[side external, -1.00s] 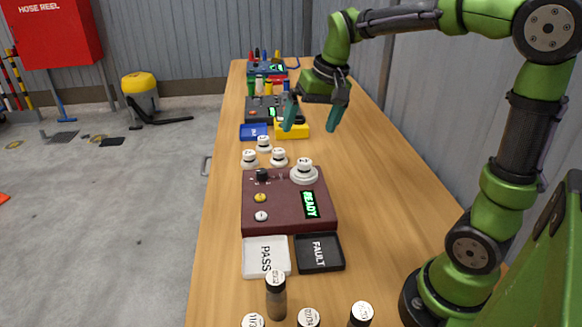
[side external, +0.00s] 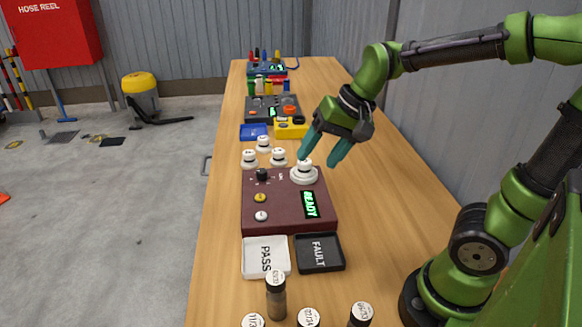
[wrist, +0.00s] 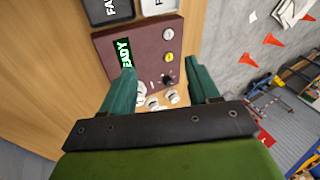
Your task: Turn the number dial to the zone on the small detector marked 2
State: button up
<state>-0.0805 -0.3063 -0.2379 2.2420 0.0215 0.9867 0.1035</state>
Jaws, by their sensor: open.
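The maroon test panel (side external: 285,217) lies on the wooden bench, with a green READY display (side external: 310,204). A black number dial (side external: 262,175) is at its far left corner; it also shows in the wrist view (wrist: 168,80). A small white detector (side external: 304,171) sits on a round base at the panel's far right. Several more small white detectors (side external: 278,156) stand just behind the panel. Their marks are too small to read. My gripper (side external: 320,157) is open and empty, above and beside the panel's far right corner. In the wrist view its fingers (wrist: 163,82) partly hide the detectors.
A white PASS tray (side external: 284,268) and a black FAULT tray (side external: 340,263) lie in front of the panel. Bottles (side external: 276,300) stand nearest the camera. A yellow box (side external: 290,133) and a blue tray (side external: 247,130) lie behind. The bench's right side is clear.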

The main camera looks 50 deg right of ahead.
jog(key=w+d+f+m+g, duration=0.2)
jog(key=w+d+m, duration=0.5)
jog(key=w+m, duration=0.1)
jog(key=m+g+h, duration=0.2)
jog(key=m, duration=2.5)
send_over(262, 171)
notch_tip(262, 171, down, 16)
jog(key=shift+r, duration=0.1)
jog(key=c, duration=1)
